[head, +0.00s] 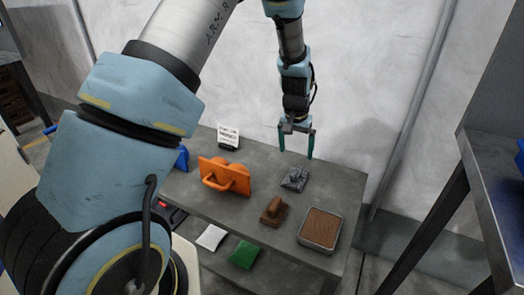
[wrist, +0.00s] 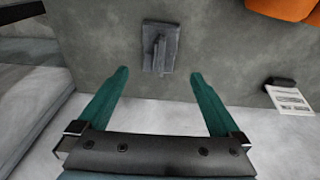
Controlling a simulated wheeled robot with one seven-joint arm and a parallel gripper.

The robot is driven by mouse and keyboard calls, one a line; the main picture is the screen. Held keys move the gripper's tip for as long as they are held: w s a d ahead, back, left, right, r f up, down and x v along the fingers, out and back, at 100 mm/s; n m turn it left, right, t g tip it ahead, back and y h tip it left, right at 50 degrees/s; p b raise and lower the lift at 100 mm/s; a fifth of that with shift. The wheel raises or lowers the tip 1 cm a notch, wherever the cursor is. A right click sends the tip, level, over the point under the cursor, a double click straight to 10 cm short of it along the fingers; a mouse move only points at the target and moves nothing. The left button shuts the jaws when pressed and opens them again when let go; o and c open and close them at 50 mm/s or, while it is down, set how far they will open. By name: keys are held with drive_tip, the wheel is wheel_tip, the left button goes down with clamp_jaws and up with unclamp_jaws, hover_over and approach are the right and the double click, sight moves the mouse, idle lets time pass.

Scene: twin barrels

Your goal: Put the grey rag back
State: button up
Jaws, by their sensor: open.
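A small grey piece (head: 295,178) lies on the grey table top; it looks like the grey rag, a flat rectangle with a raised ridge. In the wrist view the same grey piece (wrist: 160,47) lies just beyond the fingertips, roughly centred between them. My gripper (head: 296,154) is open and empty, pointing down above the back part of the table, a little behind the grey piece. Its two green fingers (wrist: 159,73) are wide apart and do not touch the piece.
On the table top (head: 335,180) stand an orange block with a handle (head: 225,177), a brown brush-like block (head: 274,210), a brown-filled tray (head: 321,229) and a white card (head: 228,137). A white cloth (head: 211,237) and a green cloth (head: 245,254) lie on the lower shelf.

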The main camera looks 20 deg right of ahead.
drive_tip(key=a+r+n, duration=0.2)
drive_tip(key=a+r, duration=0.3)
drive_tip(key=a, duration=0.5)
drive_tip(key=a+r+n, duration=0.2)
drive_tip(key=a+r, duration=0.2)
drive_tip(key=a, duration=0.7)
drive_tip(key=s+a+r+n, duration=0.1)
drive_tip(key=s+a, duration=0.3)
drive_tip(key=a, duration=0.3)
drive_tip(key=s+a+r+n+y, duration=0.1)
drive_tip(key=s+a+r+n, duration=0.1)
drive_tip(key=s+a, duration=0.3)
drive_tip(key=shift+s+a+r+t, duration=0.3)
drive_tip(key=shift+a, duration=0.75)
wheel_tip(320, 180, up, 14)
drive_tip(key=p, duration=1.4)
drive_tip(key=shift+r, duration=0.15)
